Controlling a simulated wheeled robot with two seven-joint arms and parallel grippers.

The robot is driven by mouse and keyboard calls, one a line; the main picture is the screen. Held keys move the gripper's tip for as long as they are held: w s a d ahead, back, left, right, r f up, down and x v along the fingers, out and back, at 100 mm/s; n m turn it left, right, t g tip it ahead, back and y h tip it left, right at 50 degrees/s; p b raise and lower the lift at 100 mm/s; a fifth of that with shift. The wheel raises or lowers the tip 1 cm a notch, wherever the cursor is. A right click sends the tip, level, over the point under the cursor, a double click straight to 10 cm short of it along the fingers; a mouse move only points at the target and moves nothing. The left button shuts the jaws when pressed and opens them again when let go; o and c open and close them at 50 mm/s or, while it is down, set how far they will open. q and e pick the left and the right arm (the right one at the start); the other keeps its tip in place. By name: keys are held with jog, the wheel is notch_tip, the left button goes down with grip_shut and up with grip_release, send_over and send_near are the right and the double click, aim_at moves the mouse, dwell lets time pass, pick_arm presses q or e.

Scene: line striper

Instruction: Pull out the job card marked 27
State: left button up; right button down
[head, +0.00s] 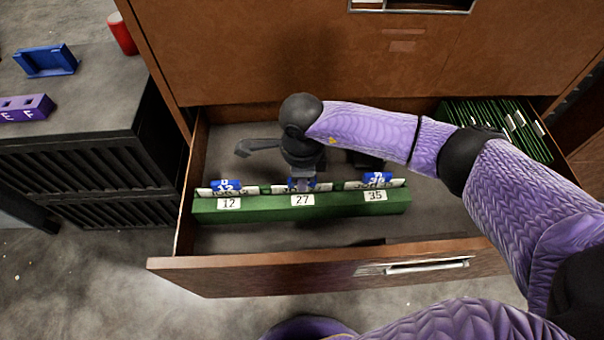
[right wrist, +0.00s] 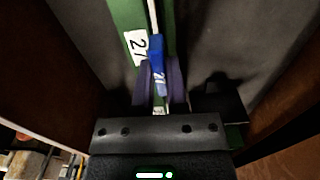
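The job card marked 27 (head: 280,189) stands in the middle of a green holder (head: 262,210) inside an open drawer, behind a white "27" label (head: 302,200). Its blue tab (right wrist: 157,65) shows in the right wrist view. My right gripper (head: 302,184) points down at this card, and its fingers (right wrist: 160,88) close in on both sides of the blue tab, with little or no gap. The card still sits at the holder's level. Card 12 (head: 226,187) stands to the left and card 35 (head: 376,180) to the right. My left gripper is out of view.
The open drawer (head: 260,262) has wooden walls around the holder. Green hanging files (head: 490,118) fill its back right corner. The cabinet front (head: 240,60) rises behind. A dark side unit (head: 80,100) at left carries a blue tray (head: 45,61), purple block (head: 25,108) and red cylinder (head: 122,33).

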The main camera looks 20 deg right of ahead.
jog(key=shift+r, duration=0.25)
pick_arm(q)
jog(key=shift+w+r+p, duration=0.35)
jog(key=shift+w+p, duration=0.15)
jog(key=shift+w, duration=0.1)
pick_arm(e)
jog(key=shift+r, duration=0.35)
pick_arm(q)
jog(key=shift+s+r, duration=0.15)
pick_arm(e)
jog(key=shift+r, duration=0.15)
